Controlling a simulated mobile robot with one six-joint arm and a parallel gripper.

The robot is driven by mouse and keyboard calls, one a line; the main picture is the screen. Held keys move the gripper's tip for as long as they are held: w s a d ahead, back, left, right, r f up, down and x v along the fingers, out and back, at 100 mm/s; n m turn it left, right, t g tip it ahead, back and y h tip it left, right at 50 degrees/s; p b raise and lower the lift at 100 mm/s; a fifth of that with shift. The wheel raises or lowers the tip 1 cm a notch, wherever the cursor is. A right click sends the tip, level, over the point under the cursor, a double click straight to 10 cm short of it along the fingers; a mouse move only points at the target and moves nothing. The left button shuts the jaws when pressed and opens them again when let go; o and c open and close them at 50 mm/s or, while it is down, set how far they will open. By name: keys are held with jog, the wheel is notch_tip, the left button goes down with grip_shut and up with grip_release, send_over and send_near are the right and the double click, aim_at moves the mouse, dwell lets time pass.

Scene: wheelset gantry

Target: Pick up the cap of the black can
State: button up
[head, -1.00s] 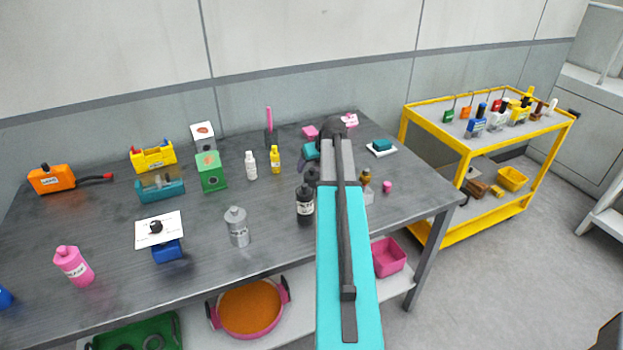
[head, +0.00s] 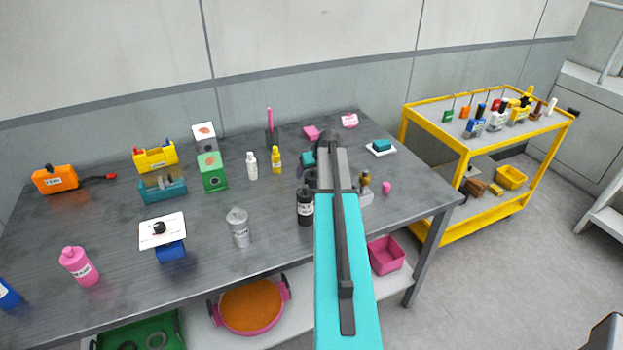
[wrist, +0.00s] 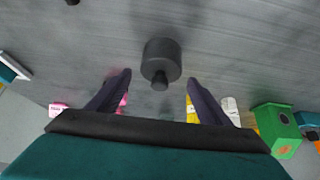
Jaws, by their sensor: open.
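The black can (head: 305,208) stands upright near the front edge of the table, with a white label on its side. In the wrist view the can (wrist: 162,52) shows from above. Its small dark cap (wrist: 160,83) is at the can's lower edge in that picture. My gripper (wrist: 158,77) is open, with one finger on each side of the cap in the picture. I see gaps between the fingers and the cap, and nothing is held. In the head view my arm's end partly hides the can's top, so the height gap is unclear.
White (head: 252,166) and yellow (head: 276,160) bottles stand behind. A grey holder with a brown-yellow object (head: 365,192) is on the right. The grey table (head: 110,220) is bare between items.

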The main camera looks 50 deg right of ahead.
dwell(0.3)
jog(key=c, duration=1.1)
jog(key=shift+r, duration=0.2)
jog(key=shift+r+b, duration=1)
jog(key=shift+r, duration=0.45)
jog(key=shift+s+a+r+b, duration=0.3)
jog(key=shift+s+a+b, duration=0.45)
jog(key=shift+s, duration=1.85)
jog(key=shift+s+a+r+b, duration=0.25)
jog(key=shift+s+a+b, duration=0.4)
jog(key=shift+s, duration=1.95)
jog(key=shift+s+a+r+b, duration=0.4)
jog(key=shift+s+b, duration=0.55)
jog(key=shift+s, duration=1.65)
jog(key=shift+s+a+f, duration=0.1)
